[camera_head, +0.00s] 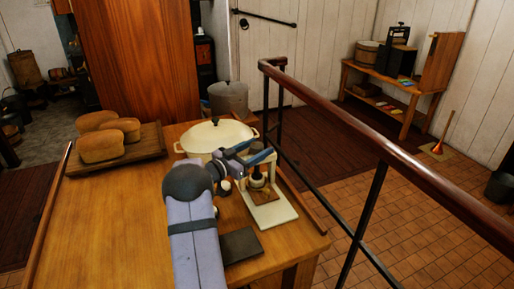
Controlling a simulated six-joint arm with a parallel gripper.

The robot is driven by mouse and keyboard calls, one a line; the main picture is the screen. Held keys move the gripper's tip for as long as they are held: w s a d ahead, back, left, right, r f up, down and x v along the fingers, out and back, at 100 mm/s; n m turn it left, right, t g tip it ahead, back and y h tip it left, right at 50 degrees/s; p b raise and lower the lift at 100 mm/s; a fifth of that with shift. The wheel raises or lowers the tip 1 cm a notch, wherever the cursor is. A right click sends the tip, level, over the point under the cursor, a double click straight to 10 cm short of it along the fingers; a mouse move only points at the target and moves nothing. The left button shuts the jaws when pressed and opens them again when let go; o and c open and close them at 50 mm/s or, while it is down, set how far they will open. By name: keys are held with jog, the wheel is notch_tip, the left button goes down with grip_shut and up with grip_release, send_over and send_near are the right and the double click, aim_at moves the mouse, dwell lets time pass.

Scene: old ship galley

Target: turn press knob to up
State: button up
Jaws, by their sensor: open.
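The press (284,213) is a cream frame with a dark plunger over a small wooden block. It stands on the wooden table near its right edge. My gripper (252,157) is at the upper left of the press, close to its top bar, with its jaws open. I cannot tell whether it touches the press. A small pale round knob (225,184) shows left of the press, beside my arm. Its setting is too small to read, and my arm covers part of that area.
A lidded cream pot (217,137) stands right behind my gripper. A board (154,145) with three loaves lies at the back left, and a dark flat slab (240,246) lies in front of the press. A railing (365,137) runs along the right. The table's left front is clear.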

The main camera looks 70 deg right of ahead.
jog(key=c, duration=1)
jog(key=shift+c, duration=0.2)
